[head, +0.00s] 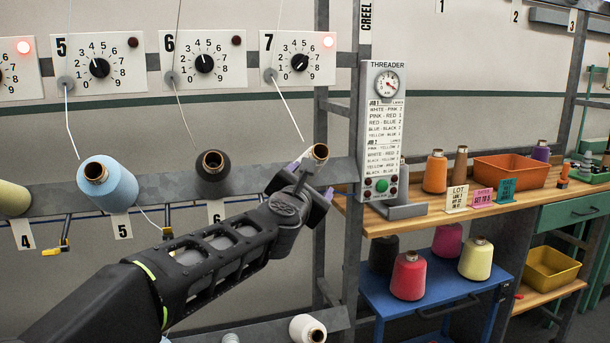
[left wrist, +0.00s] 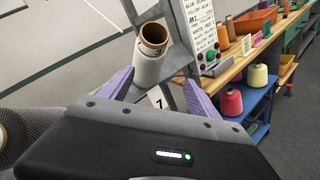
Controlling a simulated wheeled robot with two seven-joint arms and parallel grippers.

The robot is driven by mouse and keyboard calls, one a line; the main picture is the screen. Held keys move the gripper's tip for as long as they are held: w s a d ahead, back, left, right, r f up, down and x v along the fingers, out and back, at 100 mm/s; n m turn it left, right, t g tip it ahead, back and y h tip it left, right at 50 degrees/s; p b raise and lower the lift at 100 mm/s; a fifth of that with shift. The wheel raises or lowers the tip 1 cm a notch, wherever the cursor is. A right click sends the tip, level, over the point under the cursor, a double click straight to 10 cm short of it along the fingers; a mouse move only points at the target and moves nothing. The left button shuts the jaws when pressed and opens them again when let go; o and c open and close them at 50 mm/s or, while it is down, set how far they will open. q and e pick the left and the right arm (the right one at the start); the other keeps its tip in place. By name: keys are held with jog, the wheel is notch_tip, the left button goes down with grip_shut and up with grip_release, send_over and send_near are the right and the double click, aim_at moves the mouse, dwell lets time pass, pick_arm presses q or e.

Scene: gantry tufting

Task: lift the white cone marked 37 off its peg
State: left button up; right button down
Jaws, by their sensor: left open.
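A white cone with a brown core stands tilted at position 7 of the rail. Its brown top (head: 320,152) shows above my left gripper (head: 311,178) in the head view, and the gripper hides most of its body. In the left wrist view the white cone (left wrist: 151,70) shows with a dark mark, of which only a 3 is readable. The purple fingers of my left gripper (left wrist: 158,90) are open, one on each side of the cone's lower part; I cannot tell whether they touch it. Its peg is hidden. My right gripper is not in view.
A blue cone (head: 107,184) and a black cone (head: 213,175) sit on the rail to the left. The grey threader post (head: 383,135) stands close to the right. A wooden shelf (head: 420,222) and a blue cart (head: 440,290) hold more cones. Another white cone (head: 306,328) is below.

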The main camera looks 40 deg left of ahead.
pick_arm(q)
jog(key=r, duration=0.1)
jog(key=s+r+n, duration=0.1)
jog(key=r, duration=0.1)
jog(key=shift+s+a, duration=0.1)
jog(key=shift+a, duration=0.1)
jog(key=shift+f, duration=0.1)
jog(key=p+x, duration=0.1)
jog(key=x, duration=0.6)
jog(key=shift+w+a, duration=0.2)
jog(key=shift+w, duration=0.15)
jog(key=shift+c, duration=0.3)
grip_shut()
dwell(0.7)
jog(key=shift+d+r, duration=0.15)
jog(key=shift+r, duration=0.15)
jog(key=shift+s+d+r+p, duration=0.25)
jog(key=shift+p, duration=0.2)
